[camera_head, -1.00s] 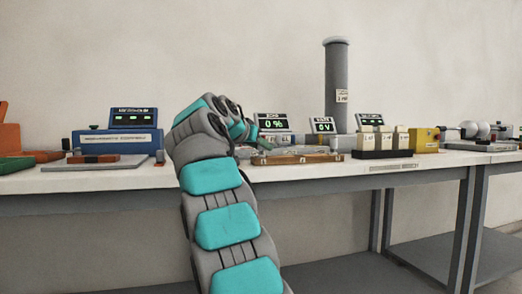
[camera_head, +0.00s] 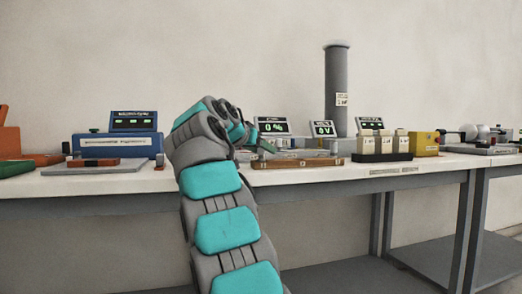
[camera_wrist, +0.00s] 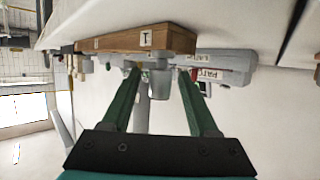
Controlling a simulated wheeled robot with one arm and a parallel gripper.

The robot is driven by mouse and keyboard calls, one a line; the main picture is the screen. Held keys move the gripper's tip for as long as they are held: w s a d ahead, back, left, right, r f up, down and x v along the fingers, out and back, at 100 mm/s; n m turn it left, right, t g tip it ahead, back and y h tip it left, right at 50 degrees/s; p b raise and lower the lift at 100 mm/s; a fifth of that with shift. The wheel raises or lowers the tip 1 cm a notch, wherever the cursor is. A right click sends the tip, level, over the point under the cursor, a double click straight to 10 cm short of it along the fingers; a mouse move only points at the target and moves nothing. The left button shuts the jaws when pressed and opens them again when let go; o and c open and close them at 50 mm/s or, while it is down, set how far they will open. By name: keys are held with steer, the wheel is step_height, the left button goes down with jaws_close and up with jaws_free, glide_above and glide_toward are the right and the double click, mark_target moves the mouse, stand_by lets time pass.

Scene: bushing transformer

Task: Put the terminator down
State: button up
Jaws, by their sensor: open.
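My gripper (camera_wrist: 163,75) has two green fingers spread apart in the wrist view. A small grey cup-shaped piece (camera_wrist: 160,86) shows between the fingertips, with a gap on both sides; it may be the terminator, but I cannot tell for sure. It appears next to a wooden tray (camera_wrist: 150,38) with a label marked 1. In the head view the wooden tray (camera_head: 298,162) lies on the bench's front part, just right of my wrist. My arm hides much of the gripper there, and the terminator cannot be made out.
The white bench (camera_head: 330,181) holds a blue instrument (camera_head: 118,145) at left and two small displays (camera_head: 272,126) behind the tray. A tall grey column (camera_head: 337,90) stands behind. A black-based block row (camera_head: 383,156) and a yellow box (camera_head: 425,144) stand right of the tray.

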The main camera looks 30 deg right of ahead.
steer(key=v, duration=1.2)
